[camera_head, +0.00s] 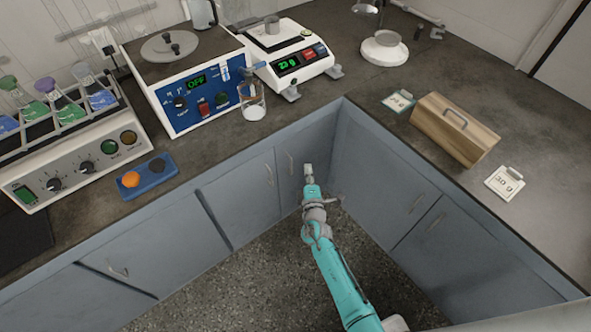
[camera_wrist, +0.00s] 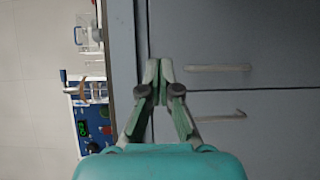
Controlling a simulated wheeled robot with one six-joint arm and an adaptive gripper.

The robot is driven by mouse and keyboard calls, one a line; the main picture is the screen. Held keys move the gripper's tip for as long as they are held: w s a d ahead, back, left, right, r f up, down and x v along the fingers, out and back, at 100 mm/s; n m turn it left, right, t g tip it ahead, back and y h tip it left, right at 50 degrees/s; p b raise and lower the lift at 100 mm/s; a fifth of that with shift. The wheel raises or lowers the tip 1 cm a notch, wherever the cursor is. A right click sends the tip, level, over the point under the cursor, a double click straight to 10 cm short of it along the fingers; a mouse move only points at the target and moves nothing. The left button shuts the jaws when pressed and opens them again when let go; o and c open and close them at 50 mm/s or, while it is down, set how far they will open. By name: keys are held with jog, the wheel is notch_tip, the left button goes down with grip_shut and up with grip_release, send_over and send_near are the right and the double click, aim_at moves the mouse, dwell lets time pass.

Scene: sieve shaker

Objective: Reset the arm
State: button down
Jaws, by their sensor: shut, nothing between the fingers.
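My arm is teal and reaches out over the floor between the grey cabinets in the head view. My gripper (camera_head: 308,170) is at its far end, in front of the inner corner of the cabinets and below the counter edge. In the wrist view my gripper (camera_wrist: 158,72) has its two fingers together with nothing between them. Cabinet doors with handles (camera_wrist: 218,68) lie ahead of the fingers there.
Floor around my arm is clear.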

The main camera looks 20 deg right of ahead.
jog(key=shift+s+d, duration=0.4)
jog(key=shift+d, duration=0.25)
jog(key=shift+s+d, duration=0.35)
jog(key=shift+d, duration=0.3)
jog(key=s+a+f+m+g+y, duration=0.2)
jog(key=s+a+m, duration=0.15)
jog(key=s, duration=1.05)
jog(key=s+a+f+m+g+y, duration=0.1)
jog(key=s+a+m, duration=0.25)
jog(key=s, duration=1.05)
jog(key=s+a+r+m+y, duration=0.2)
jog(key=s+r+m, duration=0.5)
jog(key=s+r, duration=1.2)
notch_tip(320, 180, up, 4)
jog(key=shift+s+a+f+m+t, duration=0.15)
jog(key=shift+s+a+m+t, duration=0.2)
jog(key=shift+a, duration=0.45)
